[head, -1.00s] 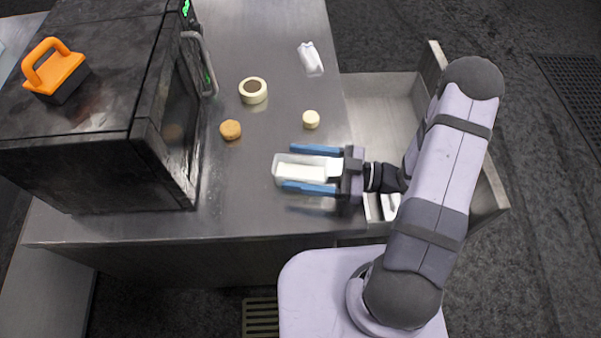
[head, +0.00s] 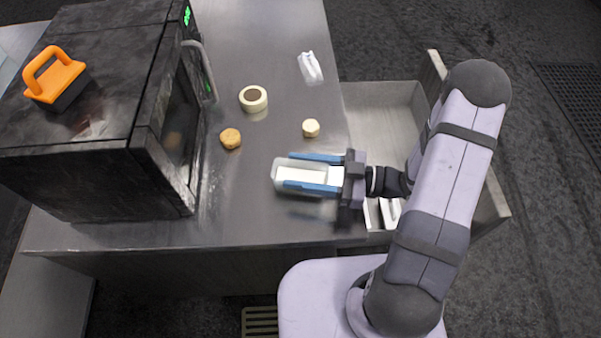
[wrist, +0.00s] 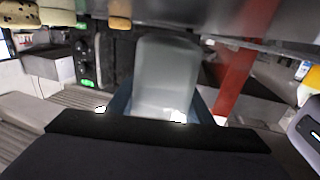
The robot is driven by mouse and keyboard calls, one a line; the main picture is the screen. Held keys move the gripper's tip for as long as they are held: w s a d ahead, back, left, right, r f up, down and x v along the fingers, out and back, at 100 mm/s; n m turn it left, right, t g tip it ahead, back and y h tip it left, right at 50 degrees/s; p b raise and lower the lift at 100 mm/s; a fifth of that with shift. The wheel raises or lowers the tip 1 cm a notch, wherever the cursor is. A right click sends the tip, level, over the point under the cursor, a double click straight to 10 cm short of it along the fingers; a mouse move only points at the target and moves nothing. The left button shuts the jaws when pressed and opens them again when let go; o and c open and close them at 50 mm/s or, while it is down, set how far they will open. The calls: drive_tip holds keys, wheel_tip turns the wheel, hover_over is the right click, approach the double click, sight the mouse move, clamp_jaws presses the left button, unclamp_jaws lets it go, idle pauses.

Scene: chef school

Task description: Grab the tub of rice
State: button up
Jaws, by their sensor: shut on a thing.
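The tub of rice, a clear box with white contents (head: 290,175), is between the two blue fingers of my gripper (head: 314,173) in the head view. My gripper is shut on it, one finger along each long side. The tub's left end sticks out past the fingertips. In the wrist view the tub (wrist: 165,75) shows as a pale translucent box in the middle, between the fingers. Whether it touches the counter is hard to tell.
The steel counter (head: 240,200) holds a black oven (head: 95,120) at left with an orange-handled tool (head: 55,78) on top. A round roll-like item (head: 253,99), a brown bun (head: 230,138), a pale round piece (head: 310,128) and a white packet (head: 310,67) lie nearby. An open drawer (head: 385,105) is at right.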

sight(301, 177)
wheel_tip(301, 177, up, 8)
idle(0.5)
